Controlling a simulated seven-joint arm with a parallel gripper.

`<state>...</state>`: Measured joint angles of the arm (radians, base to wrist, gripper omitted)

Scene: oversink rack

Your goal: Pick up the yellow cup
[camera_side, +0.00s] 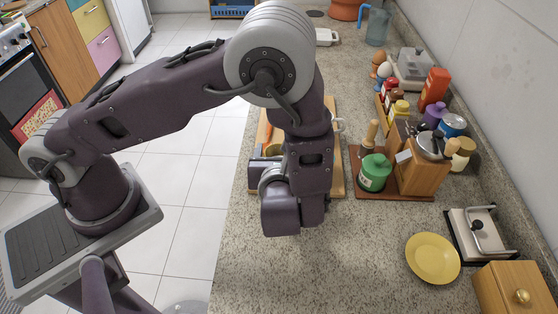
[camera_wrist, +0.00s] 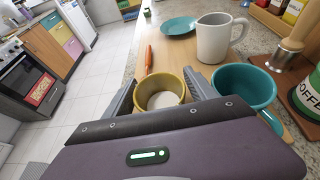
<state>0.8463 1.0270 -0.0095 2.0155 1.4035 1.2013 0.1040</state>
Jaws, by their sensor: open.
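The yellow cup (camera_wrist: 161,101) stands upright in the wrist view, its open top facing me and its inside pale. My gripper (camera_wrist: 162,78) is open, with one finger on each side of the cup. I cannot tell whether either finger touches it. The cup's lower part is hidden behind my gripper body. In the side view my arm hangs over the wooden board (camera_side: 337,184) and hides most of what stands there.
A teal cup (camera_wrist: 243,85) stands close by my right finger. A white pitcher (camera_wrist: 213,40), a teal plate (camera_wrist: 177,25) and an orange handle (camera_wrist: 149,58) lie beyond. The front counter is clear.

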